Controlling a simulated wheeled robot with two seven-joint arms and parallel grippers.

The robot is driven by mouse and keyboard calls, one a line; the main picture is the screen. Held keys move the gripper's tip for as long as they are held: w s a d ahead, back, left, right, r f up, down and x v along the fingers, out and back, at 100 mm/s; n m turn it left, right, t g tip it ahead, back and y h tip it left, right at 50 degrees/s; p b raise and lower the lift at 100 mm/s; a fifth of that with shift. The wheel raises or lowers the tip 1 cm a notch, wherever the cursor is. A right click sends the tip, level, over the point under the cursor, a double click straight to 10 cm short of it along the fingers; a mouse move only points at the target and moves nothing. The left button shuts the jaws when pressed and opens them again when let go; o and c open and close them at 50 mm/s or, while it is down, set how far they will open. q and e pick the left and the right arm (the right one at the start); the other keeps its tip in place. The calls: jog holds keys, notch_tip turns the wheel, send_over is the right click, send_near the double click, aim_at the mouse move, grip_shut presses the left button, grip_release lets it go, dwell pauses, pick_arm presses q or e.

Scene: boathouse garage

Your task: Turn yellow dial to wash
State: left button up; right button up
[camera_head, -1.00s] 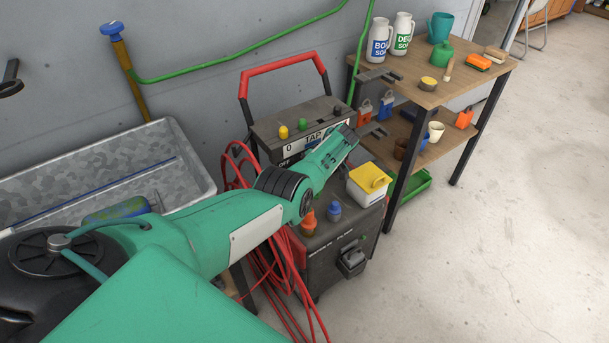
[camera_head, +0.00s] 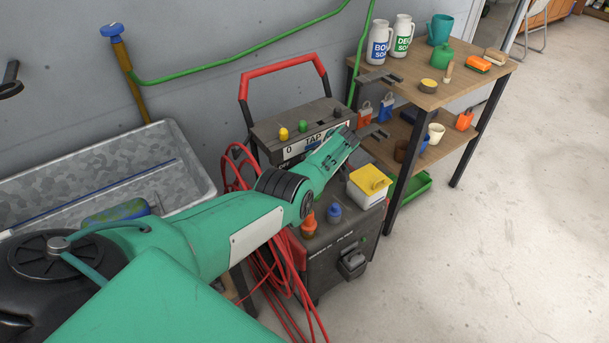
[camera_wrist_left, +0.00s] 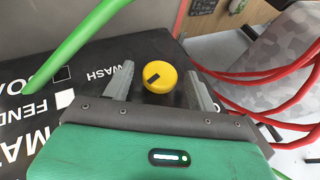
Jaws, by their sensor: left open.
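The yellow dial (camera_wrist_left: 159,73) shows in the left wrist view on a black panel (camera_wrist_left: 125,47), with a dark pointer mark angled to the lower left. The printed word WASH is at its upper left. My left gripper (camera_wrist_left: 163,80) is open, one finger on each side of the dial; I cannot tell if either touches it. In the head view my left gripper (camera_head: 384,104) reaches over the machine (camera_head: 335,265) and its hand covers part of the panel labelled TAP. I cannot make out the dial there. My right gripper is not in view.
A white tub with a yellow lid (camera_head: 367,187), an orange nozzle (camera_head: 308,224) and a blue nozzle (camera_head: 334,213) sit on the machine. Red hoses (camera_head: 262,268) hang at its left. A metal trough (camera_head: 188,160) stands left, a wooden table (camera_head: 425,97) right. Floor at right is open.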

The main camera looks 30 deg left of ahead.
pick_arm(q)
jog(key=v, duration=1.3)
jog(key=shift+d+r, duration=0.15)
jog(key=shift+r, duration=0.1)
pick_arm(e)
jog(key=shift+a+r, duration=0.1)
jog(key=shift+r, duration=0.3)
pick_arm(q)
jog(key=shift+w, duration=0.1)
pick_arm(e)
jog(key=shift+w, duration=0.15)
